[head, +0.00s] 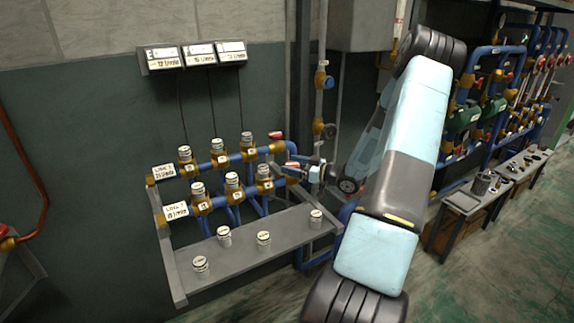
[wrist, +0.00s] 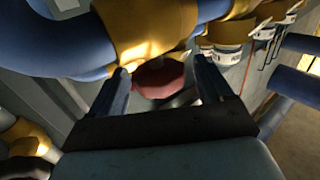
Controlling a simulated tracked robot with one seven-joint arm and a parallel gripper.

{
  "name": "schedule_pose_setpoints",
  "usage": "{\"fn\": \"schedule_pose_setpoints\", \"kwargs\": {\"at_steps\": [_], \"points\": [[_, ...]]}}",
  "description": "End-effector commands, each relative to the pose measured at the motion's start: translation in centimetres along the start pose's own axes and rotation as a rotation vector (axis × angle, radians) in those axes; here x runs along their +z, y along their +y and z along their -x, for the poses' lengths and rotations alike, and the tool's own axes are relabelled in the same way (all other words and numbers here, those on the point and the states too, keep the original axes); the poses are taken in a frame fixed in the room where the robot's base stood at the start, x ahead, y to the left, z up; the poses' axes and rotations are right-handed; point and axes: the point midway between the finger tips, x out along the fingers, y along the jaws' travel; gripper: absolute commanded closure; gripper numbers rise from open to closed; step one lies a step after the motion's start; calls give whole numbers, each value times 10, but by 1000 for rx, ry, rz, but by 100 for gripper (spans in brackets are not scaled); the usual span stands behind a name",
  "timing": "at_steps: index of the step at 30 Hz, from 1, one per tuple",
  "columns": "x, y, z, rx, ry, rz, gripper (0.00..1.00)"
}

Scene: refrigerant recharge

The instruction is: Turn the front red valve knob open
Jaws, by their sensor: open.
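The front red valve knob (wrist: 160,80) shows in the wrist view below a brass fitting (wrist: 150,30) on a blue pipe. My gripper (wrist: 162,72) is open, with one finger on each side of the knob. The fingertips look close to the knob; I cannot tell whether they touch it. In the head view the front red knob (head: 292,164) shows at the right end of the lower blue pipe, partly hidden by my gripper (head: 297,168). A second red knob (head: 276,135) sits at the end of the upper pipe.
Several white-capped brass valves (head: 232,178) line both pipes. A grey shelf (head: 290,232) below holds several loose white canisters (head: 263,238). A vertical pipe with a blue valve (head: 323,80) stands behind my gripper. Another pipe rack (head: 490,90) is at right.

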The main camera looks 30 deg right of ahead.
Motion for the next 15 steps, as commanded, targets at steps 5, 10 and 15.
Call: {"fn": "schedule_pose_setpoints", "kwargs": {"at_steps": [5,10,15], "points": [[0,0,-19,-1,0,1,20],[0,0,-26,0,0,0,20],[0,0,-26,0,0,0,20]]}}
